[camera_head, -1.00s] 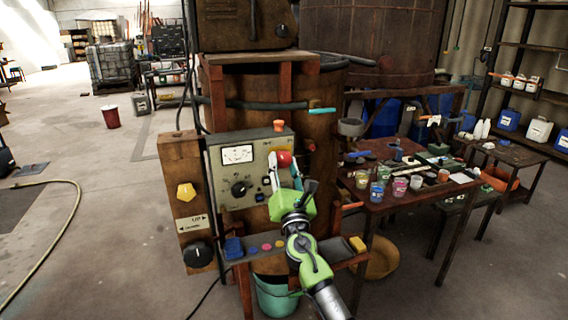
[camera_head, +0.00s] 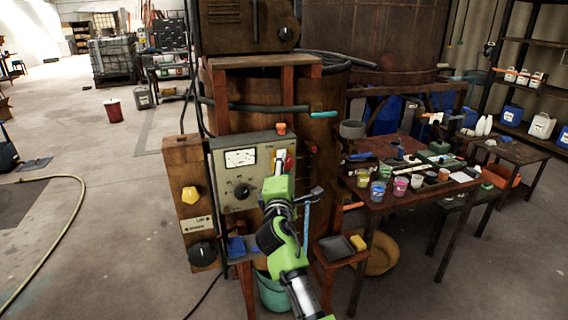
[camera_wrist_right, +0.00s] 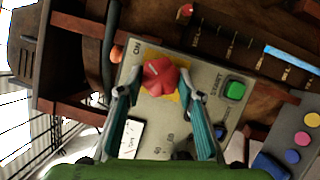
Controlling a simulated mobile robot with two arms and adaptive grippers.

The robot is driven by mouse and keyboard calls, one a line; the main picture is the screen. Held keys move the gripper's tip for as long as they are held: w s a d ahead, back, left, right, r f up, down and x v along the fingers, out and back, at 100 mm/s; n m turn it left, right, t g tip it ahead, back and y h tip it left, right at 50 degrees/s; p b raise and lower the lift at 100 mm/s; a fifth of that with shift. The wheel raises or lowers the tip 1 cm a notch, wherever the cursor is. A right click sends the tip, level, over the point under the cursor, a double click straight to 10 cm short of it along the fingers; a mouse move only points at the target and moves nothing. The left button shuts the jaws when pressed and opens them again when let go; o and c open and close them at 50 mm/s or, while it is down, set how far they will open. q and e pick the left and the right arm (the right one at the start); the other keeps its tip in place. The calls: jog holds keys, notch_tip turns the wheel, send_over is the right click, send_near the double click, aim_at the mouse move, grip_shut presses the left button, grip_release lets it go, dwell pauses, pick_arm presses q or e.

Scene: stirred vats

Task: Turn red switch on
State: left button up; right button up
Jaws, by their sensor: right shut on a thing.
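The red switch (camera_wrist_right: 165,76) sits on a yellow plate on the grey control panel (camera_wrist_right: 200,72), with an "ON" label beside it. A pale mark shows on the switch. In the head view only part of the red switch (camera_head: 289,162) shows behind my right gripper (camera_head: 281,180). In the right wrist view the teal fingers of my right gripper (camera_wrist_right: 160,84) lie on both sides of the switch, shut on it. The control panel (camera_head: 228,190) in the head view has a white dial and a black knob. My left gripper is not in view.
A brown box with a yellow button (camera_head: 189,194) stands left of the panel. A blue sponge (camera_head: 236,246) lies on the shelf below. A table (camera_head: 385,203) with several paint cups stands to the right. The floor at left is mostly clear.

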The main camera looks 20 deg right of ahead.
jog(key=shift+m+g+p, duration=0.5)
jog(key=shift+m+p, duration=0.1)
jog(key=shift+m, duration=0.6)
jog(key=o, duration=1.1)
jog(key=shift+r, duration=0.1)
